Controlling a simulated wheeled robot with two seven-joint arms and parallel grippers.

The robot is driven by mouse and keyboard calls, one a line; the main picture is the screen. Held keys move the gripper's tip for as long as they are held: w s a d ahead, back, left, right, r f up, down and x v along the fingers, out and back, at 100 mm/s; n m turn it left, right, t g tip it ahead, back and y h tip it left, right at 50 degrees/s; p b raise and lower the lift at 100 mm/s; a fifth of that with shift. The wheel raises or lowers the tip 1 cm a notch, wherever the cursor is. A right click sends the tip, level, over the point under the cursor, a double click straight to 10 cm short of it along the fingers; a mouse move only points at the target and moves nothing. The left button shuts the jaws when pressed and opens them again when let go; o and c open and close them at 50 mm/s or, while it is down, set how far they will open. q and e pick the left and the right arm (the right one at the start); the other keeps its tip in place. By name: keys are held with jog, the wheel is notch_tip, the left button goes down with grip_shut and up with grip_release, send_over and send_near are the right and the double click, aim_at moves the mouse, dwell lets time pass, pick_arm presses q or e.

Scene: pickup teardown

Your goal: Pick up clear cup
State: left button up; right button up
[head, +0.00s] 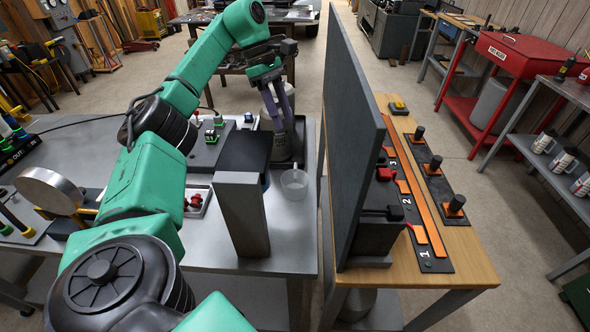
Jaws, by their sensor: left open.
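The clear cup (294,184) stands upright on the grey table, close to its right edge. It looks empty. My left gripper (280,125) is farther back on the table, beyond the cup and slightly left of it. Its purple fingers point down and are open, over or in front of a dark grey cylindrical object (291,150). I cannot tell whether they touch it. The gripper is apart from the cup. My right gripper is out of view.
A tall grey box-shaped stand (242,215) with a dark top is just left of the cup. A tall dark panel (352,120) rises to the right, along a wooden table (455,262) with numbered stations. The grey table's front right corner (290,240) is clear.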

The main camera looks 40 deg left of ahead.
pick_arm(q)
notch_tip(320, 180, down, 2)
jog(key=b, duration=0.5)
send_near(299, 173)
jog(key=f, duration=0.2)
jog(key=x, duration=0.7)
jog(key=shift+d+f, duration=0.15)
jog(key=shift+d, duration=0.35)
jog(key=shift+w+f, duration=0.1)
jog(key=shift+f, duration=0.1)
jog(key=shift+d, duration=0.1)
grip_shut()
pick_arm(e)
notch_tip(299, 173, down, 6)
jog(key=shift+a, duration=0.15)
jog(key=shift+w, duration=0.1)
